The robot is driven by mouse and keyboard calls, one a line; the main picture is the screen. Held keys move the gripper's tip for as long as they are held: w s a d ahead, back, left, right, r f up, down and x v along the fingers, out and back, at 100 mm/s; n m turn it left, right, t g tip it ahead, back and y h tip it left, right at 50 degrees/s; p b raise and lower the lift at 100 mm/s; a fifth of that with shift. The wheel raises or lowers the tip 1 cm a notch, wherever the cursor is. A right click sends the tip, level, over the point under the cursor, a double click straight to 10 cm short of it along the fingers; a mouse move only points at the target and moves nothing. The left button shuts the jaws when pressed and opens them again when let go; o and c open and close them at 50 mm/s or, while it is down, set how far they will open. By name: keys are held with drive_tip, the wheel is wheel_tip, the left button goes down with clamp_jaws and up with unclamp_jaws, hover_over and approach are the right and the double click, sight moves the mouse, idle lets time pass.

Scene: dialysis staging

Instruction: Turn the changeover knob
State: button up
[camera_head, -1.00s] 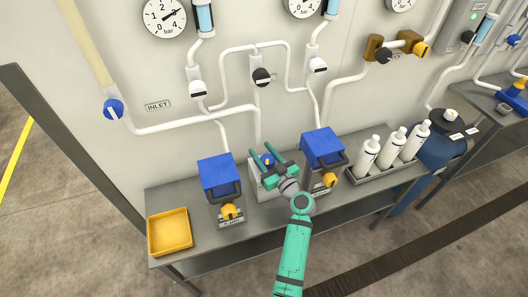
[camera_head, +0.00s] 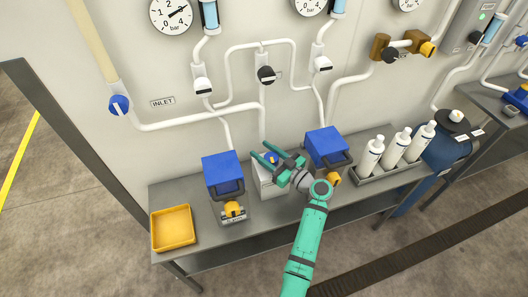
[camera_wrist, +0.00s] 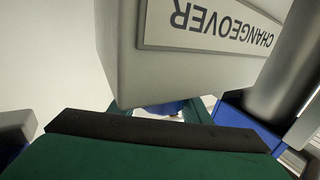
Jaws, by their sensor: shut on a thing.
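The changeover box (camera_head: 268,187) is a white block on the grey bench between two blue-topped units. The blue changeover knob (camera_head: 271,158) with a yellow mark is on its top, partly hidden by the fingers. My green gripper (camera_head: 267,156) reaches in from the right, with its fingers on either side of the knob, shut on it. In the wrist view the box's CHANGEOVER label (camera_wrist: 210,28) appears upside down, very close. Only a small blue patch shows beneath the box there, so the grip itself is mostly hidden.
A blue-topped unit (camera_head: 222,172) stands left of the box, and another (camera_head: 326,146) stands close on its right, beside my wrist. A yellow tray (camera_head: 172,228) sits at the bench's left end. White bottles (camera_head: 395,148) stand in a rack at right. Pipes run along the wall behind.

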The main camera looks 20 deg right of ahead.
drive_tip(key=o, duration=1)
drive_tip(key=shift+f, duration=0.1)
drive_tip(key=shift+o, duration=0.2)
drive_tip(key=shift+r, duration=0.45)
wheel_tip(320, 180, up, 3)
drive_tip(key=shift+f, duration=0.2)
drive_tip(key=s+a+r, duration=0.3)
drive_tip(key=s+r, duration=0.6)
drive_tip(key=s, duration=0.4)
drive_tip(key=shift+s+a+r, duration=0.15)
drive_tip(key=shift+s+r, duration=0.1)
drive_tip(key=shift+r, duration=0.05)
